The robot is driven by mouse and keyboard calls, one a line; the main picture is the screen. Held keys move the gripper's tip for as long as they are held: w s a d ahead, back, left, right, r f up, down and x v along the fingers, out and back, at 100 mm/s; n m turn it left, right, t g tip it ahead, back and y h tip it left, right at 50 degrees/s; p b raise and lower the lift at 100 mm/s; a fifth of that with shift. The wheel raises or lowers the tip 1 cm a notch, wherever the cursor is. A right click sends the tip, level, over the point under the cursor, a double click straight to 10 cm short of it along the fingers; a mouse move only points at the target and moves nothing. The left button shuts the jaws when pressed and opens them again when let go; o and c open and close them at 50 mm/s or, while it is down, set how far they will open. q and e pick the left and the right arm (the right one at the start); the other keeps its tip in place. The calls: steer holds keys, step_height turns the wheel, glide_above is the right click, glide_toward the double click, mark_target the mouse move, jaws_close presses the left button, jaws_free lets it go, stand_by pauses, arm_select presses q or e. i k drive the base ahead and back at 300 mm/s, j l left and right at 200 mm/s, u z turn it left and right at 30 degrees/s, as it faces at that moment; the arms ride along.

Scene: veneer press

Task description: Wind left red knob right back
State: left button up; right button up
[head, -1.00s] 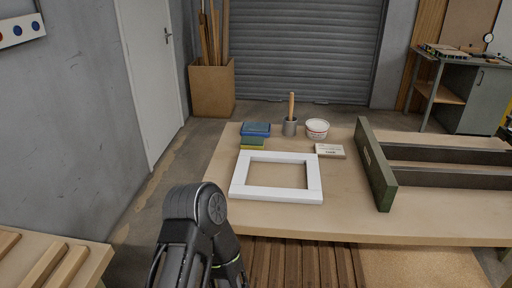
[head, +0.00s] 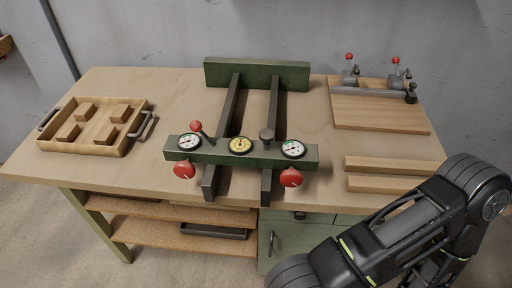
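The veneer press (head: 270,157) stands in the middle of the workbench, with a green front bar that carries three round dials. The left red knob (head: 184,170) hangs at the front of this bar, below the left dial. A matching right red knob (head: 291,178) sits below the right dial. A small red ball on a lever (head: 196,127) stands above the bar near the left dial. My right arm is in the lower right of the head view, with its gripper not visible. My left gripper is out of view.
A wooden tray (head: 57,142) with metal handles and several blocks stands at the bench's left. A wooden board (head: 380,115) with red-tipped toggle clamps lies at back right. Two wood strips (head: 385,165) lie near my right arm. The bench (head: 150,168) is bare between tray and press.

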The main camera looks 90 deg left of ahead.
mark_target(185, 170)
steer(key=u, duration=2.5)
steer(key=j+u, duration=0.1)
steer(key=j, duration=0.2)
steer(key=i+j+u, duration=0.1)
steer(key=j, duration=0.2)
